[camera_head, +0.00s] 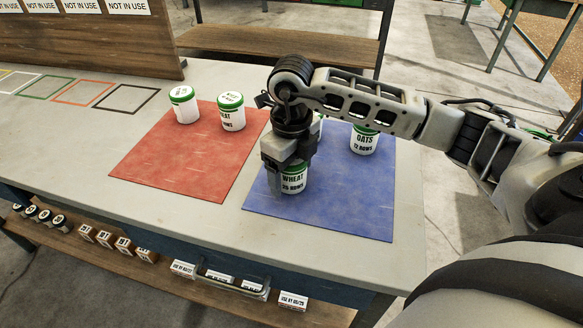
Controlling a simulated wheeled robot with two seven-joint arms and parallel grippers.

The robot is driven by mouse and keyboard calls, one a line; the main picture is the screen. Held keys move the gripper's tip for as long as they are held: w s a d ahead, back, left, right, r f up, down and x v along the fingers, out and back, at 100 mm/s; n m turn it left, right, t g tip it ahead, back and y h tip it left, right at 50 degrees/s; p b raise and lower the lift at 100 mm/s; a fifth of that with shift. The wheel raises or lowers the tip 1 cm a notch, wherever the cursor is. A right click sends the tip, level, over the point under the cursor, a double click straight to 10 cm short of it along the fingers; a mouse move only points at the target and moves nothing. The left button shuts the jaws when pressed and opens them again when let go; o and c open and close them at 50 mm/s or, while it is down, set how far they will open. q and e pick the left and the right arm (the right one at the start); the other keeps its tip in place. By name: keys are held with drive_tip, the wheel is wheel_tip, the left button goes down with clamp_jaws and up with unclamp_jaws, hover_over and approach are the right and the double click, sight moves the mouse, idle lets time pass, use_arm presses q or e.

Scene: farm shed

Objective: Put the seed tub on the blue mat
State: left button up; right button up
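A white seed tub with a green lid, marked "WHEAT" (292,180), is upright at the front left part of the blue mat (345,215). My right gripper (290,170) points down over this tub. One finger is at the tub's left side; the other finger is not clearly seen, so I cannot tell whether they grip it. I also cannot tell whether the tub's base touches the mat. A tub marked "OATS" (364,139) stands at the back of the blue mat. Another pale tub is mostly hidden behind my gripper. My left gripper is not in view.
A red mat (180,160) to the left holds two white tubs, one at the back left (184,104) and one at the back right (231,112). Coloured outlines (84,93) mark the bench at far left. A lower shelf holds small boxes (293,301). The blue mat's front right is clear.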

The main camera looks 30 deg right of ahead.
wheel_tip(320, 180, up, 12)
drive_tip(key=shift+r, duration=0.2)
idle(0.4)
idle(0.4)
